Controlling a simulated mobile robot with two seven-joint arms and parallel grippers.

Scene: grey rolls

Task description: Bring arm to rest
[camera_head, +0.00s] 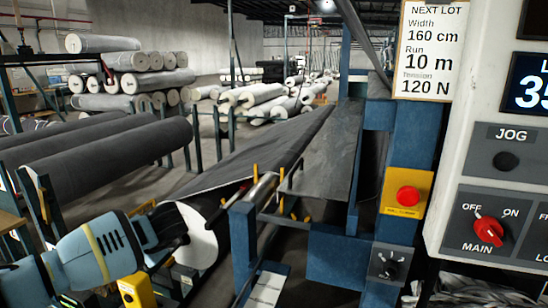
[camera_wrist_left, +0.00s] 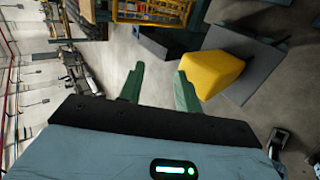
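My left arm (camera_head: 95,250) comes in from the lower left in the head view, its wrist end in front of the white end of a grey roll (camera_head: 200,235). I cannot make out its fingertips clearly there. Nothing is held. My right gripper is in neither view.
A blue machine frame (camera_head: 243,245) stands right of my left arm. A control panel (camera_head: 500,190) with a red MAIN switch (camera_head: 488,231) and a red button on a yellow plate (camera_head: 407,196) are at right. A yellow block (camera_wrist_left: 212,68) is close beside the fingers. More grey rolls (camera_head: 105,165) lie at left.

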